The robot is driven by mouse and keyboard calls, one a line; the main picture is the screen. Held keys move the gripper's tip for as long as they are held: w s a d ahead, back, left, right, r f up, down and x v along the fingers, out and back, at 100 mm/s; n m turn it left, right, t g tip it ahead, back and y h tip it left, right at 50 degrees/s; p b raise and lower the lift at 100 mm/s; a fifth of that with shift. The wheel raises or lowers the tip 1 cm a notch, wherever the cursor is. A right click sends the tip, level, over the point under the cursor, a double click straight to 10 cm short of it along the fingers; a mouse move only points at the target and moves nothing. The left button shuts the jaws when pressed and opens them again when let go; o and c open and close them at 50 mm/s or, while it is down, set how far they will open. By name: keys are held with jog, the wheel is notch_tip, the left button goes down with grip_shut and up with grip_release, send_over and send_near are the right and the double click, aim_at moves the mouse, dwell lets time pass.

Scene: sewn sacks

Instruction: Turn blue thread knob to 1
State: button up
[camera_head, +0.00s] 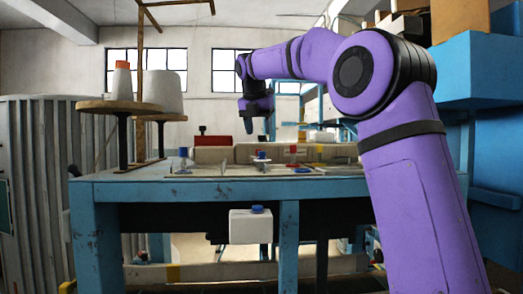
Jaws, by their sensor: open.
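My purple arm reaches over the blue table (225,190), and my gripper (268,127) hangs small and dark, pointing down above the back of the tabletop, apart from the things below. Several small blue parts could be the blue thread knob: a blue-topped post (183,154) at the left, a blue piece (262,155) near the middle with some red by it, a flat blue disc (302,170) to its right, and a blue cap (257,209) on a white box at the table's front. Number marks are too small to read.
White thread cones (162,92) stand on round wooden stands at the table's left. A red box (213,140) and a pale block (212,155) are behind the knobs. Blue shelving (480,70) stands at the right. Air above the table's middle is mostly clear.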

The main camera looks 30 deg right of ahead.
aim_at(262, 155)
jog(key=x, duration=0.7)
jog(key=shift+f, duration=0.1)
jog(key=c, duration=0.9)
